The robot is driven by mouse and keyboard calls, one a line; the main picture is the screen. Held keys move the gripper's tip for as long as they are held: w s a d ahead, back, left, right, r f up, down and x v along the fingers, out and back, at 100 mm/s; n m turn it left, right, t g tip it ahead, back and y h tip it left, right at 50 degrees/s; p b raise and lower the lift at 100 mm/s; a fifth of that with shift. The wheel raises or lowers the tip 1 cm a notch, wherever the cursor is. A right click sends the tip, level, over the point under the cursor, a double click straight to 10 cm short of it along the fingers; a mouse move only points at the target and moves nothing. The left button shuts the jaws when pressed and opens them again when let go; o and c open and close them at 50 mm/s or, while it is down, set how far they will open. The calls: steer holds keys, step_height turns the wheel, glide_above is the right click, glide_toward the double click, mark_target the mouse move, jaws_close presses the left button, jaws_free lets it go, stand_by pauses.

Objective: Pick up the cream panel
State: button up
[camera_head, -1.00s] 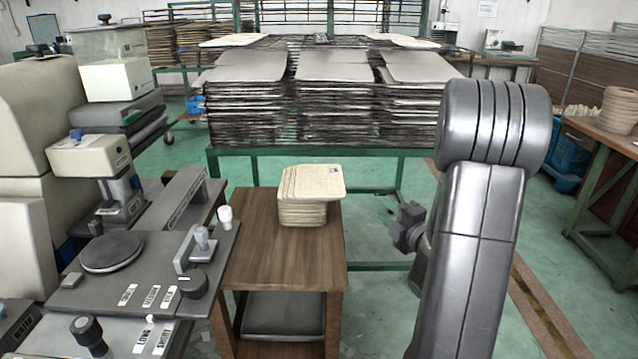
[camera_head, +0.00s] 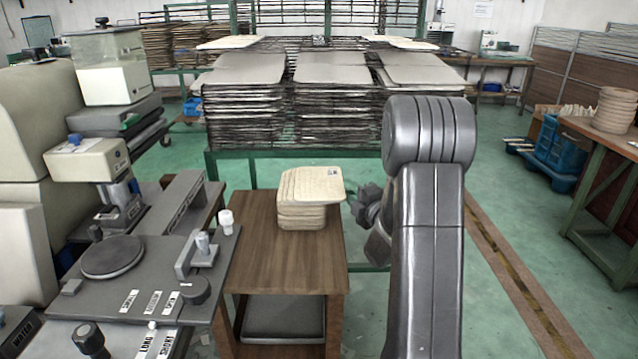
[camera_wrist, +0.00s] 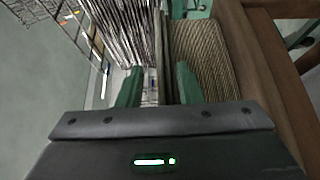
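The cream panel (camera_head: 315,183) is the top one of a cream stack (camera_head: 302,217) on a small wooden table. It juts out to the right past the panels below it and has a small dark label near its right corner. My gripper (camera_head: 360,205) is at the right of the stack, close to that jutting edge; its fingers are mostly hidden in the head view. In the wrist view the two green fingers (camera_wrist: 158,88) are apart, with the jutting edge seen roughly between them. The ribbed stack side (camera_wrist: 203,60) lies beside the right finger. Contact cannot be told.
The wooden table (camera_head: 285,255) has bare room in front of the stack. A grey machine bench (camera_head: 150,275) with knobs stands close on the left. A green rack (camera_head: 262,158) with tall piles of grey panels stands behind. Open green floor lies to the right.

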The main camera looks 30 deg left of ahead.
steer(key=shift+x, duration=0.85)
steer(key=shift+c, duration=0.4)
jaws_close()
steer(key=shift+r, duration=0.1)
